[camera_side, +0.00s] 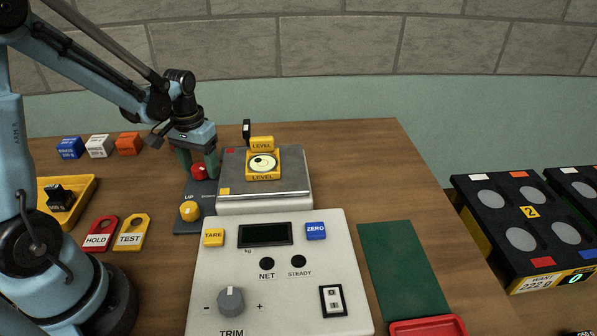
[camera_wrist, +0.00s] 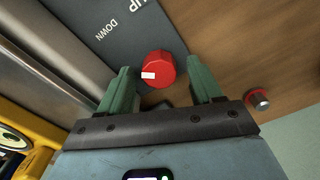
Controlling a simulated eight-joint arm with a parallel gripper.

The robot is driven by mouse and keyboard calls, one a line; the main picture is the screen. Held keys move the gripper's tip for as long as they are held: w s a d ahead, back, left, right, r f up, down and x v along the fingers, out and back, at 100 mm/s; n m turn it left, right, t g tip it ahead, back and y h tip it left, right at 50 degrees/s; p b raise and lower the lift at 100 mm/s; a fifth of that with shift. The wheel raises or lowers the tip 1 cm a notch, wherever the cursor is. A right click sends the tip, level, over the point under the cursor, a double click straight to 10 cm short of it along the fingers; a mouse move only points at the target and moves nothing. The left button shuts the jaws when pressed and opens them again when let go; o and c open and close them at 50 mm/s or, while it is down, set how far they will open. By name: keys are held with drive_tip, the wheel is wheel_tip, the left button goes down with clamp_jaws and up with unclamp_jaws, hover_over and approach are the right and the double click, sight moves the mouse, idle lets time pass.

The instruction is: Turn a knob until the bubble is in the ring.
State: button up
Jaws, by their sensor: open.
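The bubble level (camera_side: 264,163) is a yellow "LEVEL" holder with a pale round vial on the grey scale platform (camera_side: 235,202). A small dark mark shows in the vial; I cannot tell the bubble from the ring. A red knob (camera_side: 199,171) and a yellow knob (camera_side: 189,211) sit on a dark plate left of the platform. My gripper (camera_side: 196,166) is open, pointing down over the red knob. In the wrist view the red knob (camera_wrist: 160,69), with a white mark, shows between my two green fingers (camera_wrist: 158,82); contact cannot be told. The level is cut off at lower left.
The white console (camera_side: 280,275) with a TRIM knob (camera_side: 231,302) stands in front. HOLD (camera_side: 101,233) and TEST (camera_side: 132,232) tags lie left, near a yellow tray (camera_side: 84,187). Coloured blocks (camera_side: 99,146) stand behind. A green mat (camera_side: 403,265) lies right.

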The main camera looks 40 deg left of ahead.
sight(200, 166)
wheel_tip(200, 166, up, 12)
idle(0.7)
drive_tip(key=shift+r, duration=0.1)
drive_tip(key=shift+s+d+m+t, duration=0.7)
drive_tip(key=shift+d+t, duration=0.5)
drive_tip(key=shift+d, duration=1)
drive_tip(key=shift+s+d+m+t, duration=0.7)
drive_tip(key=shift+d+t, duration=0.5)
drive_tip(key=shift+d, duration=1.05)
drive_tip(key=shift+s+d+m+t, duration=0.7)
drive_tip(key=shift+d+t, duration=0.5)
drive_tip(key=shift+d, duration=1)
